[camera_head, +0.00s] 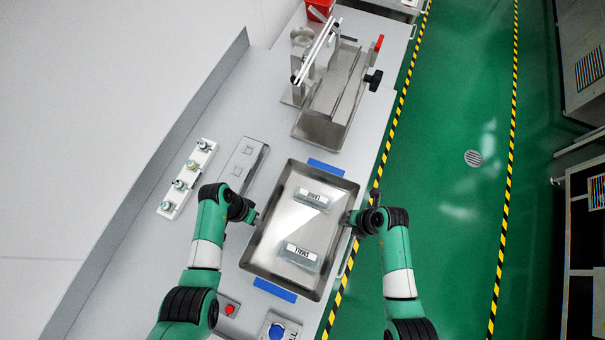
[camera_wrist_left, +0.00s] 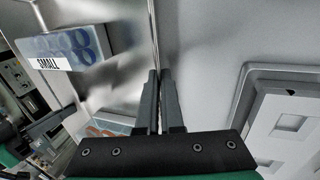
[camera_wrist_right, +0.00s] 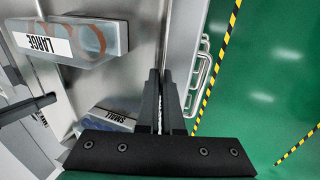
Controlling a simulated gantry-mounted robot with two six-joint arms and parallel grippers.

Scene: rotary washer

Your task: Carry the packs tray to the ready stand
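The packs tray (camera_head: 264,243) is a shallow metal tray at the middle of the bench, holding a pack labelled LARGE (camera_head: 313,198) and a pack labelled SMALL (camera_head: 299,256). My left gripper (camera_head: 257,218) is shut on the tray's left rim; its fingers (camera_wrist_left: 160,95) pinch the thin wall in the left wrist view. My right gripper (camera_head: 347,219) is shut on the right rim, and its fingers (camera_wrist_right: 165,95) straddle that wall in the right wrist view. I cannot tell whether the tray touches the bench. I cannot tell which thing is the ready stand.
Blue strips (camera_head: 326,167) and (camera_head: 275,290) lie beyond the tray's two ends. A metal fixture (camera_head: 330,97) stands behind. A grey plate (camera_head: 243,164) and white vial rack (camera_head: 187,178) are left. A red button (camera_head: 229,309) and blue knob (camera_head: 276,331) are in front.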

